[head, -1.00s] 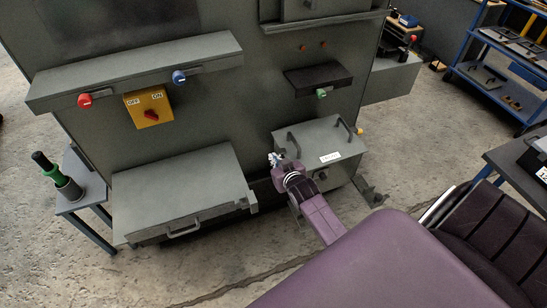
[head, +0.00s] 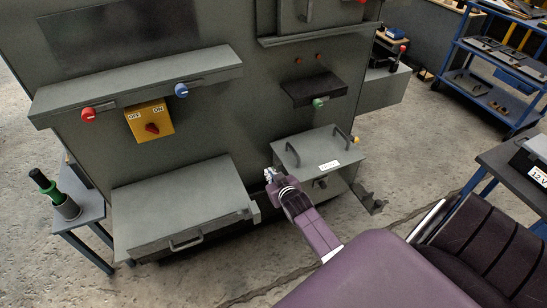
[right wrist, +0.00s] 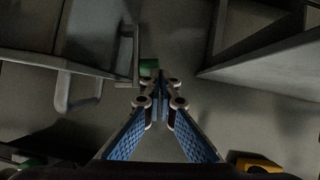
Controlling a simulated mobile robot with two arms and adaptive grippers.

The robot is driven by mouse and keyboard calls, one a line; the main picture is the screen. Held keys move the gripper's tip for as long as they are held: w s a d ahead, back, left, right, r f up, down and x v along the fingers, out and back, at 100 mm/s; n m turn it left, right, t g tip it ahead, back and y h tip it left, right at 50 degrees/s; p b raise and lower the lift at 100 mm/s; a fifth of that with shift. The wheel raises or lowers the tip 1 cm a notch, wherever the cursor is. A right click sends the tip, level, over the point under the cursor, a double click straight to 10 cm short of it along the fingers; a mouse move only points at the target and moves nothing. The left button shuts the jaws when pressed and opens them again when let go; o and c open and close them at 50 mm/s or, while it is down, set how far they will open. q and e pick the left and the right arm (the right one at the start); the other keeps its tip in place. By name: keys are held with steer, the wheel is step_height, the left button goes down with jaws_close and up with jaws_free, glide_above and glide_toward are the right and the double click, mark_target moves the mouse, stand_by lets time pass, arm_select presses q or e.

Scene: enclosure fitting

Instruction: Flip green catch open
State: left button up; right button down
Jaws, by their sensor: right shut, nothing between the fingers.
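In the right wrist view a small green part (right wrist: 148,67) shows just beyond my fingertips, beside a grey bar-like handle; it is partly hidden, and I cannot tell whether it is the catch. In the head view a green knob (head: 319,103) sits below a dark shelf on the grey machine front. My right gripper (head: 270,175) is at the left front edge of the grey lidded box, shut and empty. In the right wrist view its fingertips (right wrist: 160,78) are together. My left gripper is not in view.
The grey box (head: 303,150) has two dark handles on its lid. A larger grey drawer unit (head: 180,205) stands to its left. Above are a red knob (head: 88,114), a blue knob (head: 181,90) and a yellow switch plate (head: 140,128). Blue carts stand at the right.

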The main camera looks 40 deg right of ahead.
step_height(320, 180, down, 6)
steer(key=a+b, duration=0.2)
steer(key=shift+w+a+f+b, duration=0.15)
steer(key=shift+w+a+b, duration=0.1)
steer(key=shift+w+b, duration=0.1)
steer(key=shift+d, duration=0.1)
stand_by(1.4)
